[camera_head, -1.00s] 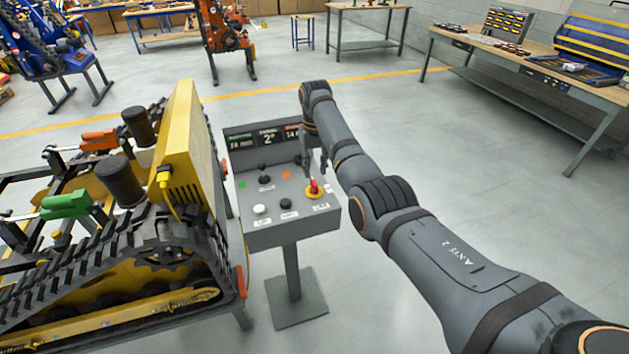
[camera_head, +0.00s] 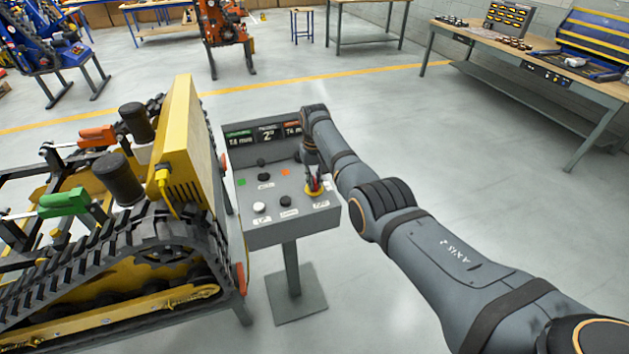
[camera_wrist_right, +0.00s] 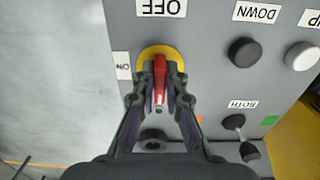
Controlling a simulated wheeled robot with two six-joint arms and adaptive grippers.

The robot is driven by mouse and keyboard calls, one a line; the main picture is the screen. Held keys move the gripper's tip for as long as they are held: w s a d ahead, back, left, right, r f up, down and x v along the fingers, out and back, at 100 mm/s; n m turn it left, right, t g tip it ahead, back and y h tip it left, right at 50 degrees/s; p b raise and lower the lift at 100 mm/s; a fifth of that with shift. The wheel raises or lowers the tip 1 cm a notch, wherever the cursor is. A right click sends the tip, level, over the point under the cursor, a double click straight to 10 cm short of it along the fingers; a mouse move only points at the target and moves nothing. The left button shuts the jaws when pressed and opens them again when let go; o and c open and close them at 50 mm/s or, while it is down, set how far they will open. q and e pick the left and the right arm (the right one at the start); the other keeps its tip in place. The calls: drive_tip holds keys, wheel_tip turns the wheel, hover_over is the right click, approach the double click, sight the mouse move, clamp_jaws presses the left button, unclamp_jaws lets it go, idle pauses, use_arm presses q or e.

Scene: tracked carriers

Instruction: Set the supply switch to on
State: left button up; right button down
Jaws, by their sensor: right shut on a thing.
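The supply switch (camera_head: 313,190) is a red handle on a yellow round plate, at the front right of the grey control panel (camera_head: 275,235). It also shows in the right wrist view (camera_wrist_right: 160,68), where an OFF label (camera_wrist_right: 161,7) is above it and an ON label (camera_wrist_right: 123,67) is to its left. My right gripper (camera_wrist_right: 160,88) has its two fingers on either side of the red handle, shut on it. In the head view the right gripper (camera_head: 313,182) partly covers the handle. My left gripper is out of view.
Black and white buttons (camera_head: 260,208) and small black levers (camera_head: 264,177) share the panel top. A display strip (camera_head: 265,133) stands at its back. A yellow tracked carrier (camera_head: 180,150) is close on the left. The floor to the right is clear.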

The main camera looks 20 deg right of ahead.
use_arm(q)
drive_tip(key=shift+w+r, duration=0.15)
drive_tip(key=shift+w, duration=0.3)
use_arm(e)
drive_tip(key=shift+r+m, duration=0.1)
drive_tip(key=shift+m, duration=0.2)
drive_tip(key=shift+m+p, duration=0.35)
drive_tip(key=shift+m, duration=0.25)
drive_tip(key=m, duration=0.2)
drive_tip(key=shift+a+m+p, duration=0.1)
drive_tip(key=shift+m+p, duration=0.2)
drive_tip(key=m, duration=0.4)
drive_tip(key=shift+w+m, duration=0.1)
drive_tip(key=shift+m, duration=0.2)
drive_tip(key=m, duration=0.4)
drive_tip(key=shift+a, duration=0.1)
use_arm(q)
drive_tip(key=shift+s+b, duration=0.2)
drive_tip(key=shift+b, duration=0.25)
use_arm(e)
drive_tip(key=m, duration=0.4)
drive_tip(key=shift+w+m, duration=0.15)
drive_tip(key=shift+m, duration=0.15)
